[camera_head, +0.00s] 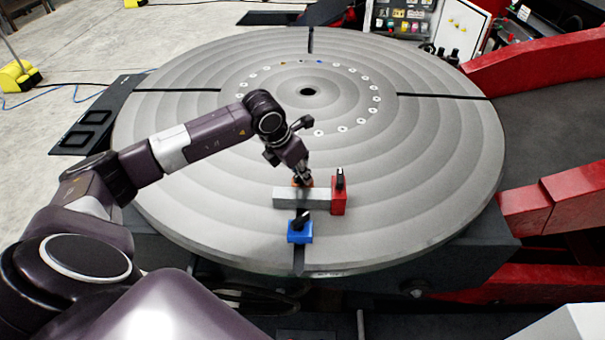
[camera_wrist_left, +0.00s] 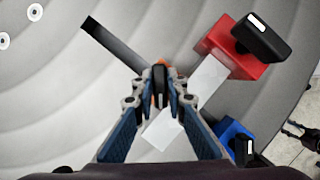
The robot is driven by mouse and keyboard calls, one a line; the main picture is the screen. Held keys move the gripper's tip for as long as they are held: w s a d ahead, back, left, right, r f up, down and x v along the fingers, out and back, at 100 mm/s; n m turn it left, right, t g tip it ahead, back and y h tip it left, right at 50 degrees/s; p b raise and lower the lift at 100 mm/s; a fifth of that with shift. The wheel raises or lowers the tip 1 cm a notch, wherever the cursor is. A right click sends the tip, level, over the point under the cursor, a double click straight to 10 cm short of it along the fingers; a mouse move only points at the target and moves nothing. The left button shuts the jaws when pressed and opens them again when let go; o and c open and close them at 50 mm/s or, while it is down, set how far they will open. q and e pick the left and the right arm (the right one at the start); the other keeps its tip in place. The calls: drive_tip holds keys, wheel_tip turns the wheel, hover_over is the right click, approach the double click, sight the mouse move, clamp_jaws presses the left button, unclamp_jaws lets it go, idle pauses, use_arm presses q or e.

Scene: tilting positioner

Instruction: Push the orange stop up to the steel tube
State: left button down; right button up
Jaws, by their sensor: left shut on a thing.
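The steel tube (camera_head: 298,198) is a pale grey square bar lying on the round table; it also shows in the wrist view (camera_wrist_left: 207,84). My left gripper (camera_head: 302,180) is at the far side of the tube, pointing down. In the wrist view its fingers (camera_wrist_left: 160,82) are shut on the black handle of the orange stop. Only slivers of the orange stop (camera_wrist_left: 165,98) show between the fingers. It is close beside the tube, but the fingers hide whether they touch. My right gripper is not in view.
A red block (camera_head: 339,196) with a black handle stands at the tube's right end. A blue block (camera_head: 299,234) with a black handle stands at its near side. The grooved round table (camera_head: 420,150) is otherwise mostly clear, with dark radial slots.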

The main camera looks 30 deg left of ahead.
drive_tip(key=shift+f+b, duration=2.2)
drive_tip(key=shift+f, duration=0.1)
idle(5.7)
